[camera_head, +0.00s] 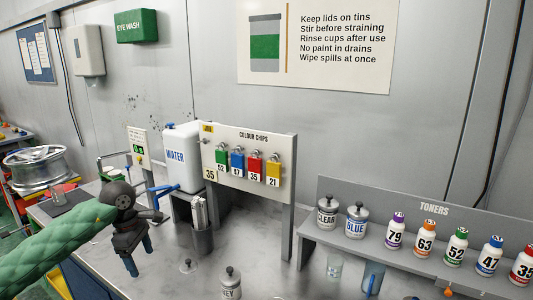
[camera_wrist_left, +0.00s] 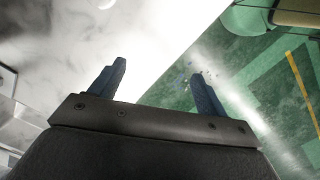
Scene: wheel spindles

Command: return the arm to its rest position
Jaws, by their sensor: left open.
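My left arm, in a green quilted sleeve, comes in from the left in the head view. Its gripper (camera_head: 139,270) points down over the left part of the grey bench (camera_head: 185,277). In the left wrist view the two blue fingers of the gripper (camera_wrist_left: 158,72) are apart with nothing between them. Below them are the pale bench top, its edge and the green floor (camera_wrist_left: 255,100). My right gripper is in neither view.
Behind are a water container (camera_head: 183,160) and the colour chip board (camera_head: 246,150). A toner rack (camera_head: 420,262) fills the right. A wheel (camera_head: 36,170) stands far left.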

